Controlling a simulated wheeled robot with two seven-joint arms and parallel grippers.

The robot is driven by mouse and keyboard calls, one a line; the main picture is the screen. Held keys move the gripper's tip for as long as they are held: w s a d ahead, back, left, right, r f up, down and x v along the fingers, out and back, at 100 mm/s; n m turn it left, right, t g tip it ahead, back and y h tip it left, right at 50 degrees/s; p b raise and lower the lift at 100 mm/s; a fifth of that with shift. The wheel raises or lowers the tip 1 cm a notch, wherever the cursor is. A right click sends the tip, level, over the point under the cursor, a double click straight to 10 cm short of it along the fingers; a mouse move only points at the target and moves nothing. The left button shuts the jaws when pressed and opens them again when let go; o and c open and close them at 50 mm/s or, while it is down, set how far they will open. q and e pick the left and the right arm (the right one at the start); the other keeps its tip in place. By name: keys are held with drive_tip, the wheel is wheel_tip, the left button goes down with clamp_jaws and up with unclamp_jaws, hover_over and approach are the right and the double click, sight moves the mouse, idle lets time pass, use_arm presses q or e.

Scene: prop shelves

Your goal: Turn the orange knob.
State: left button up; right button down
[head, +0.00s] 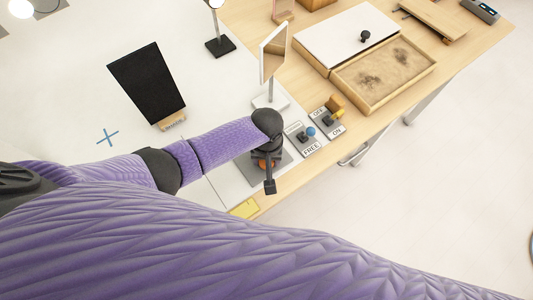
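The orange knob (261,163) shows only as a small orange patch under my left gripper, on a dark grey base plate (283,160) near the table's front edge. My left gripper (267,179) points down over the knob. A dark finger hangs in front of the knob, and the gripper's body hides most of it. I cannot tell whether the fingers touch the knob or how far apart they are. The knob's angle is hidden. My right gripper is not in view.
Beside the knob stand a blue-knobbed switch (311,131) labelled FREE and a yellow-handled switch (337,113) marked OFF and ON. A mirror on a stand (273,55) rises behind. A sandbox (385,75) and a black panel (148,82) stand farther off.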

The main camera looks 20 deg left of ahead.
use_arm(q)
drive_tip(key=shift+r+m+p, duration=0.1)
drive_tip(key=shift+m+p, duration=0.4)
drive_tip(key=shift+m, duration=0.7)
drive_tip(key=shift+m+p, duration=0.35)
drive_tip(key=shift+m, duration=0.85)
drive_tip(key=o, duration=1.3)
wheel_tip(320, 180, up, 9)
drive_tip(key=p, duration=0.5)
drive_tip(key=shift+r, duration=0.4)
